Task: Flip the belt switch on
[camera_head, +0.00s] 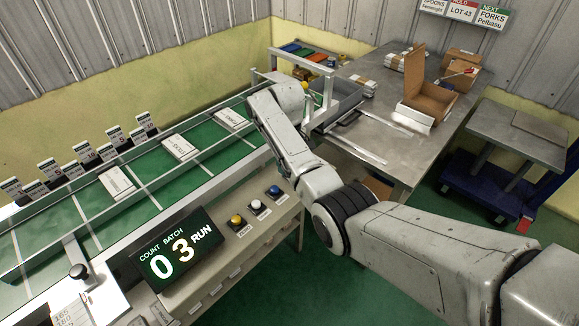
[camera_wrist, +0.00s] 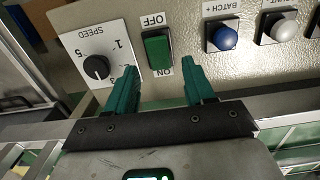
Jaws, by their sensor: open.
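The belt switch (camera_wrist: 157,50) is a green rocker on a speckled panel, seen in the wrist view. I cannot tell which end is pressed in. My gripper (camera_wrist: 160,72) has two teal fingers, spread open and empty. The fingertips lie left and right of the switch's lower end in the picture; contact is not clear. In the head view my arm hides the switch and the gripper's fingers. The belt (camera_head: 150,203) is green and carries several white packets.
A speed dial (camera_wrist: 97,67) sits left of the switch in the wrist view; a blue button (camera_wrist: 222,37) and a white button (camera_wrist: 284,28) sit right. The display (camera_head: 172,258) reads 03 and RUN. A metal table (camera_head: 382,145) holding boxes stands behind my arm.

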